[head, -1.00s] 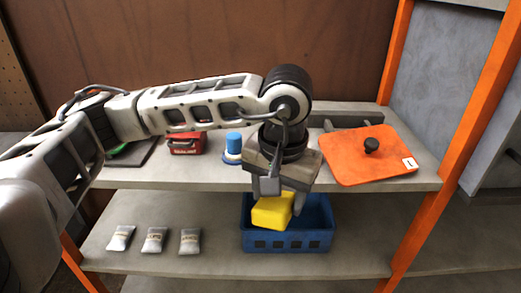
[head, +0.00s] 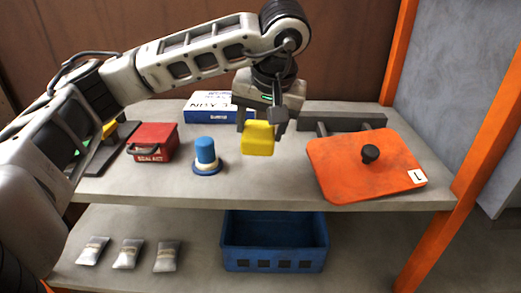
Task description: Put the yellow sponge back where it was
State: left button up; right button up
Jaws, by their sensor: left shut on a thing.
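The yellow sponge (head: 257,139) is a small block held in my left gripper (head: 260,124), which is shut on it. The gripper points down and holds the sponge over the upper shelf (head: 252,181), between the blue-capped item and the orange plate. The sponge seems to be above the shelf surface, but its exact height is hard to tell. The blue crate (head: 274,265) stands on the lower shelf below and looks empty in the part that shows. My right gripper is not in view.
On the upper shelf are a red box (head: 153,140), a blue-capped item (head: 206,158), a blue and white box (head: 207,104), a grey rail (head: 342,122) and an orange plate with a black knob (head: 365,172). Several grey packets (head: 128,253) lie on the lower shelf. An orange post (head: 437,232) stands at right.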

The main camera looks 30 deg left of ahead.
aim_at(262, 123)
pick_arm(q)
jog(key=shift+w+a+f, duration=0.35)
jog(key=shift+w+f, duration=0.1)
jog(key=shift+f, duration=0.15)
jog(key=shift+w+a+f, duration=0.3)
jog(key=shift+w+f, duration=0.1)
jog(key=shift+f, duration=0.2)
jog(key=shift+w+a+f, duration=0.25)
jog(key=shift+w+f, duration=0.1)
jog(key=shift+f, duration=0.15)
jog(key=f, duration=0.1)
jog(key=f+p, duration=0.1)
jog(key=f, duration=0.1)
jog(key=shift+w+a+f, duration=0.1)
jog(key=shift+w+a, duration=0.05)
jog(key=shift+w, duration=0.05)
jog(key=shift+f, duration=0.25)
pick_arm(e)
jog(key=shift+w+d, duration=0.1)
pick_arm(q)
jog(key=o, duration=1.2)
jog(key=shift+f, duration=0.1)
jog(key=o, duration=0.3)
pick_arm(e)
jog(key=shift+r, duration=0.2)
